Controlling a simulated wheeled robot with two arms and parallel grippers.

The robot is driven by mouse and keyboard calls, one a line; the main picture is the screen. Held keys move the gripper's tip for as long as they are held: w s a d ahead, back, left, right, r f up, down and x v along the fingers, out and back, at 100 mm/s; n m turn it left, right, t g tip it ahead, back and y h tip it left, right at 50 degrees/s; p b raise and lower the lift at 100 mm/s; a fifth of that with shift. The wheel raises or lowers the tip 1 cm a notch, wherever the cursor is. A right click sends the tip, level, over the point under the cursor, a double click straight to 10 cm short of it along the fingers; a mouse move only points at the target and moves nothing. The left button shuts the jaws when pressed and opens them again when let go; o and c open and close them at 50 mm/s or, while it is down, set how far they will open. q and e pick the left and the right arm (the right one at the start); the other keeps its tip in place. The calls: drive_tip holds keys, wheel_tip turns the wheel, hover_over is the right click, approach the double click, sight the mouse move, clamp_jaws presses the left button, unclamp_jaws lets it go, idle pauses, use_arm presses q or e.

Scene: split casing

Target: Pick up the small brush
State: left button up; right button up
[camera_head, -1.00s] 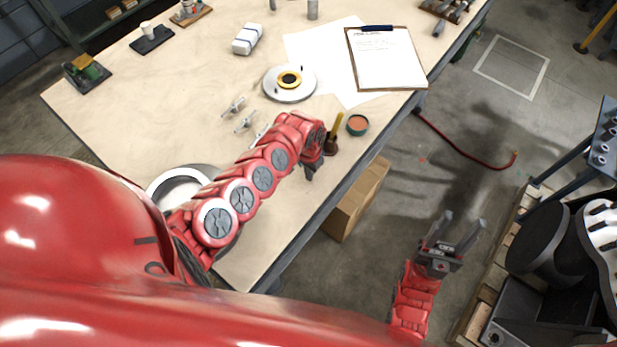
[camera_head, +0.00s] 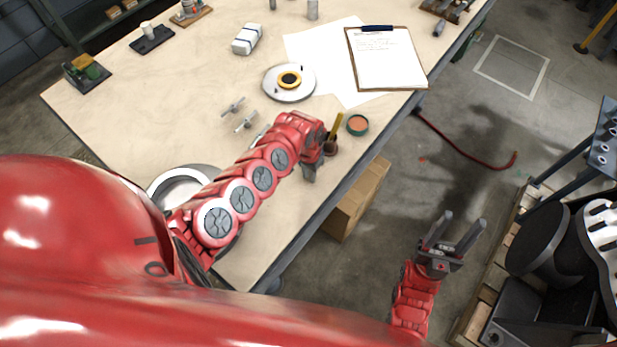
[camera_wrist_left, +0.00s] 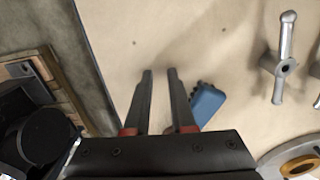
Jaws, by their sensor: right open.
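A yellow handle (camera_head: 337,124) that looks like the small brush's stands up, slightly tilted, from a brown round pot or base (camera_head: 331,148) near the table's right edge; I cannot tell which. My left gripper (camera_head: 309,173) is just left of and below it in the head view, pointing down and apart from it. The left wrist view shows the left fingers (camera_wrist_left: 162,72) parted with only tabletop between them. The yellow handle does not show there. My right gripper (camera_head: 463,228) is open and empty, out over the floor.
A teal tin with orange contents (camera_head: 357,125) stands right of the handle. A blue block with dark bumps (camera_wrist_left: 207,104) lies beside the left fingers. Metal T-shaped pieces (camera_head: 245,122), a disc (camera_head: 289,84) and a clipboard (camera_head: 386,60) lie farther off. The table's front corner is clear.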

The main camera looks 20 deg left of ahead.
use_arm(q)
drive_tip(key=o, duration=0.8)
drive_tip(key=shift+o, duration=0.2)
drive_tip(key=shift+r, duration=0.15)
